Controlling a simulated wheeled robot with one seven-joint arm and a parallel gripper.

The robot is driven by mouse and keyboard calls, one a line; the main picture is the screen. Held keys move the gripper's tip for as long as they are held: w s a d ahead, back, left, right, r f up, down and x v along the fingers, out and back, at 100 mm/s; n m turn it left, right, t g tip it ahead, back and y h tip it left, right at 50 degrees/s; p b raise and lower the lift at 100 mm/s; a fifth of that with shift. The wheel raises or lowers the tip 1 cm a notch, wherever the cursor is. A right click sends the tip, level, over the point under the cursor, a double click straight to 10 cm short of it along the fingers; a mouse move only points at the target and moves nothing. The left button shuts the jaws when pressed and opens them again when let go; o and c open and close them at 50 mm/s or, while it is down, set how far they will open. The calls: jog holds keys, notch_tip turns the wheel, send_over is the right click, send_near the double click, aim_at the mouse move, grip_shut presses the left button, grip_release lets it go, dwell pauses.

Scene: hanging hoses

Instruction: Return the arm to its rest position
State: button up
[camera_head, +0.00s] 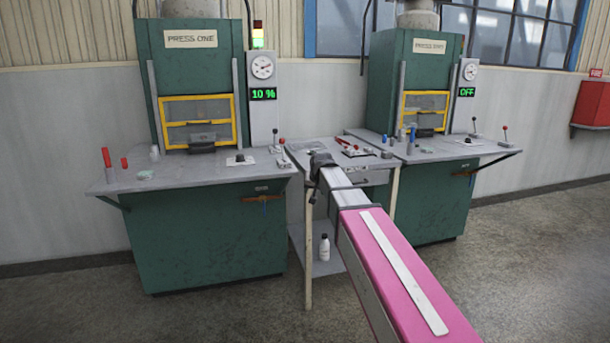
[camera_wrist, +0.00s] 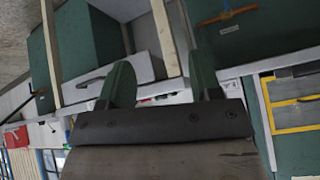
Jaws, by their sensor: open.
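My arm, with a pink link and a grey forearm, reaches from the lower right of the head view toward the small table between the two presses. My gripper (camera_head: 318,160) is at its far end, small and dark, over or beside that table; its fingers are hard to make out there. In the wrist view, my gripper (camera_wrist: 161,82) shows two green fingers spread well apart with nothing held between them. The wrist picture is turned nearly upside down.
Press one (camera_head: 190,126) stands left, its display reading 10 %. A second press (camera_head: 403,96), reading OFF, stands right. The small table (camera_head: 320,267) between them holds tools, with a white bottle (camera_head: 324,248) on its lower shelf. A red box (camera_head: 592,104) hangs far right. Open floor lies in front.

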jog(key=s+d+f+g, duration=0.2)
jog(key=s+d+f, duration=0.3)
jog(key=s+f, duration=0.4)
jog(key=s+d+f+g+h, duration=0.1)
jog(key=s+d+f+g, duration=0.1)
jog(key=s+d+f, duration=0.3)
jog(key=s+d+f+g, duration=0.3)
jog(key=s+d+f, duration=0.2)
jog(key=s+f, duration=0.8)
jog(key=s, duration=0.3)
jog(key=shift+s+f, duration=0.2)
jog(key=shift+f, duration=0.1)
